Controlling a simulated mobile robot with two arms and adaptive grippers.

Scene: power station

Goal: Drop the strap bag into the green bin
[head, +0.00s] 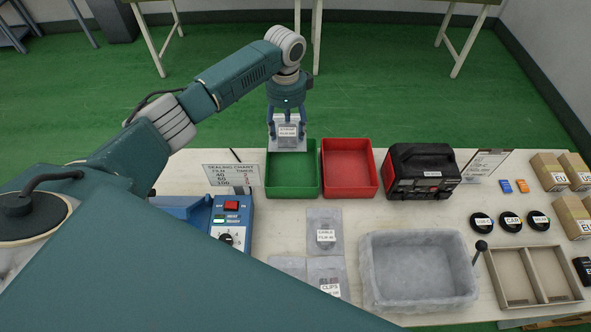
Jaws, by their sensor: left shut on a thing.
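My left gripper (287,121) points down over the back of the green bin (294,188). It is shut on the strap bag (288,141), a clear bag with a white label reading roughly "STRAP FILM". The bag hangs upright below the fingers and overlaps the bin's back rim in this view. I cannot tell its exact height above the bin. The visible part of the green bin's floor looks empty. My right gripper is not in view.
An empty red bin (349,168) stands right of the green one. A black machine (420,170), a grey tray (418,269) and a divided wooden tray (531,275) lie further right. A blue sealer (233,217) is at left. Labelled bags (325,232) lie in front.

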